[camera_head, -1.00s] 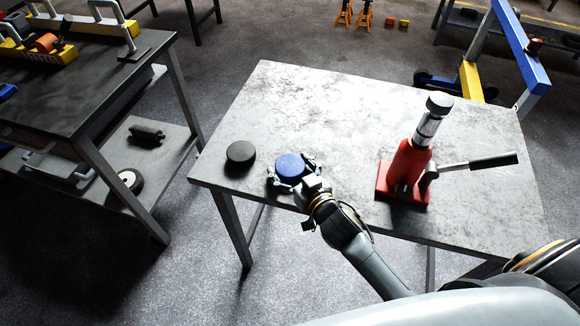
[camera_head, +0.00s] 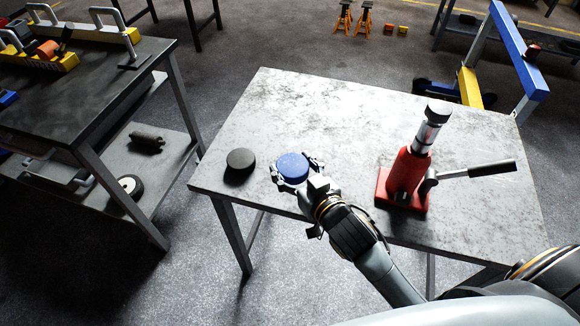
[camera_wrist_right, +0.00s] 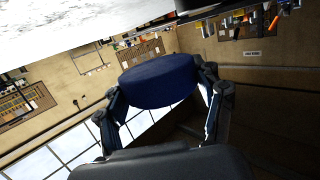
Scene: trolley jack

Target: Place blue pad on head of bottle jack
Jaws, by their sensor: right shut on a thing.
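The blue pad (camera_head: 292,167) is a round disc held between the fingers of my right gripper (camera_head: 294,172), near the table's front left part. In the right wrist view the blue pad (camera_wrist_right: 158,81) sits between both fingers of the right gripper (camera_wrist_right: 160,95), which touch its sides. It appears a little above the table top. The red bottle jack (camera_head: 407,172) stands upright on the right part of the table, with a dark round head (camera_head: 438,111) on its silver ram. My left gripper is not in view.
A black round pad (camera_head: 240,160) lies on the grey table (camera_head: 290,110), just left of my right gripper. The jack's handle (camera_head: 492,168) sticks out to the right. A dark workbench (camera_head: 90,90) stands at the left. The table's middle is clear.

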